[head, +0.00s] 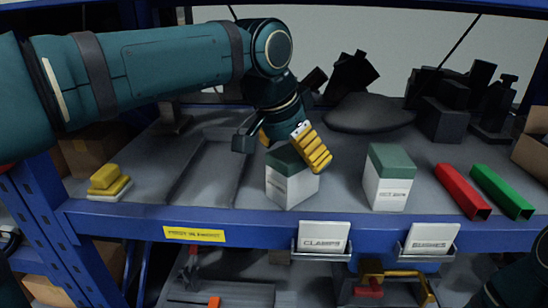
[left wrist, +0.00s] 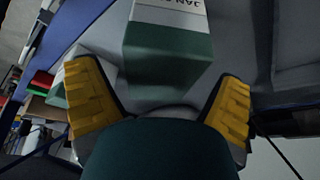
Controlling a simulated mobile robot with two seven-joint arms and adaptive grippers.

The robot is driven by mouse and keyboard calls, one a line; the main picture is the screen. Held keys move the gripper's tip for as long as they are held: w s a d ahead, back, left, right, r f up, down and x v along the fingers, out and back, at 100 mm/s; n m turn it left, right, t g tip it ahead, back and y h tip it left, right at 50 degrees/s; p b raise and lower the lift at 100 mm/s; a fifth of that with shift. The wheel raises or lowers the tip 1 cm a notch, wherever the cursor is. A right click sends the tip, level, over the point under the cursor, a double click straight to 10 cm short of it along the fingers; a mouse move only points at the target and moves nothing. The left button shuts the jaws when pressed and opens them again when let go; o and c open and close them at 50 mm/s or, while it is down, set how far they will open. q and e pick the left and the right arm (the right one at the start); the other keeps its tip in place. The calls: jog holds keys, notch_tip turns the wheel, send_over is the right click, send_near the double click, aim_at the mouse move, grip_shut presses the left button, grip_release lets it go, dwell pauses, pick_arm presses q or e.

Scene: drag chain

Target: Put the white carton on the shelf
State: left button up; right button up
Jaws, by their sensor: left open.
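A white carton with a green top (head: 291,186) stands upright on the grey shelf (head: 335,205), near its front edge. My left gripper (head: 296,146) is just above this carton, its yellow fingers open. In the left wrist view, the carton (left wrist: 170,50) lies between and ahead of the two spread fingers of the left gripper (left wrist: 160,95), with part of its printed label showing. I see no grip on it. A second white carton with a green top (head: 390,183) stands to the right. My right gripper does not show clearly.
A yellow stack (head: 109,182) sits at the left. A red bar (head: 462,190) and a green bar (head: 502,190) lie at the right. Dark objects (head: 440,105) stand at the back. Label holders (head: 322,238) hang on the blue front edge. Bare shelf lies between the cartons.

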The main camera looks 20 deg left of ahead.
pick_arm(q)
jog(key=shift+p+v, duration=0.3)
jog(key=shift+v, duration=0.5)
jog(key=s+a, duration=0.6)
jog(key=s, duration=0.4)
jog(key=shift+f, duration=0.2)
jog(key=shift+s+a, duration=0.1)
